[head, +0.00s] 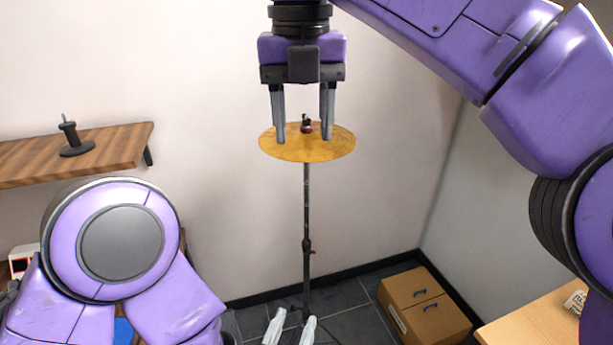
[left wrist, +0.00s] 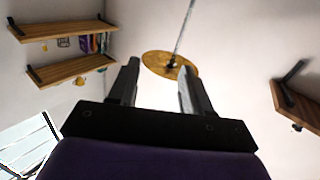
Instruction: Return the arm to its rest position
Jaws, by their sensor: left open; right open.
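My right gripper (head: 304,138) hangs down from the top of the head view. It is open, and its two fingers overlap the cymbal from this angle. A golden cymbal (head: 340,143) lies level on a thin black stand (head: 306,200), with a small red and black top piece (head: 307,127) showing between the fingertips. I cannot tell whether the fingers touch it. My left gripper (head: 291,328) is low at the bottom edge, open and empty, with only its pale fingers showing. In the left wrist view the fingers (left wrist: 158,78) stand apart, with the cymbal (left wrist: 158,62) beyond them.
A wooden shelf (head: 105,150) on the left wall holds a dark stand-like object (head: 72,138). A cardboard box (head: 432,318) is on the dark tiled floor at right. A wooden tabletop (head: 530,318) is at lower right. Two shelves (left wrist: 70,32) show in the left wrist view.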

